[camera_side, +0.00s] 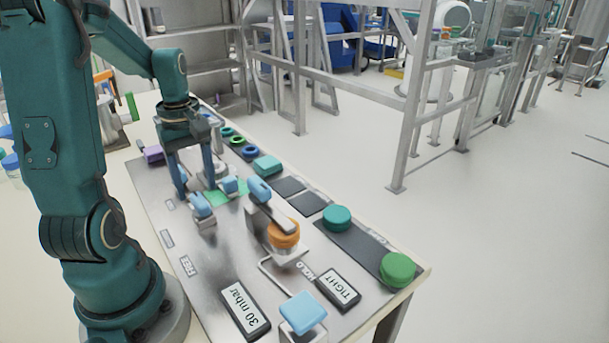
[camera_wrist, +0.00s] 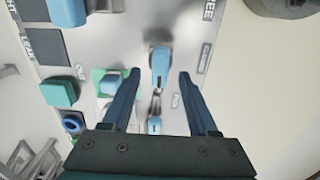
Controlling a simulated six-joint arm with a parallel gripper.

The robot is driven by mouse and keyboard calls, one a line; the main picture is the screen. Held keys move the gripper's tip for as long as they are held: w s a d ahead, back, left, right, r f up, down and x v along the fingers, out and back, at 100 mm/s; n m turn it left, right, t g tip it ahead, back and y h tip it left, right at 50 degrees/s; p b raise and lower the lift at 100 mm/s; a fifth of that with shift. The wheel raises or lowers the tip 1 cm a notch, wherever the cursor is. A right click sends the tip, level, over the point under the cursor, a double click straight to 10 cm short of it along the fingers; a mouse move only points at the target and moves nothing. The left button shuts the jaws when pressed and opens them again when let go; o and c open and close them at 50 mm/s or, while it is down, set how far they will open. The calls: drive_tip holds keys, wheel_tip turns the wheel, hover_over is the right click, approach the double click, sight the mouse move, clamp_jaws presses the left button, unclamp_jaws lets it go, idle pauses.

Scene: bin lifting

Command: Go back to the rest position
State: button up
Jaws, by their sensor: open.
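My gripper (camera_side: 194,172) hangs fingers-down over the back part of the metal work plate (camera_side: 205,262) on the bench. Its two blue-grey fingers are spread with nothing between them. They also show in the wrist view (camera_wrist: 161,82), pointing at the plate around a blue-topped valve handle (camera_wrist: 160,66). In the side view, blue-topped handles (camera_side: 201,205) stand near and below the fingers. I cannot tell whether a finger touches one. A jar with an orange lid (camera_side: 284,234) stands under a clamp with a blue handle (camera_side: 259,190), apart from my gripper.
Teal (camera_side: 337,217) and green (camera_side: 397,269) lids sit on dark pads along the right edge. Displays reading "30 mbar" (camera_side: 244,308) and "TIGHT" (camera_side: 339,289) lie in front, beside a light-blue block (camera_side: 303,312). A green patch (camera_side: 226,192) lies near the fingers. The floor at right is open.

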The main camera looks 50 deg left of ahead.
drive_tip(key=shift+r, duration=0.9)
drive_tip(key=shift+w+d, duration=0.15)
drive_tip(key=shift+w, duration=0.05)
drive_tip(key=d+r+m+t, duration=0.2)
drive_tip(key=d+r+m, duration=0.1)
drive_tip(key=d+m, duration=0.6)
drive_tip(key=s+d+r+m+t, duration=0.1)
drive_tip(key=d+r+m+t, duration=0.1)
drive_tip(key=d+m, duration=0.6)
drive_tip(key=shift+s+d+r+m+t, duration=0.35)
drive_tip(key=shift+d+t, duration=0.45)
drive_tip(key=shift+d, duration=0.35)
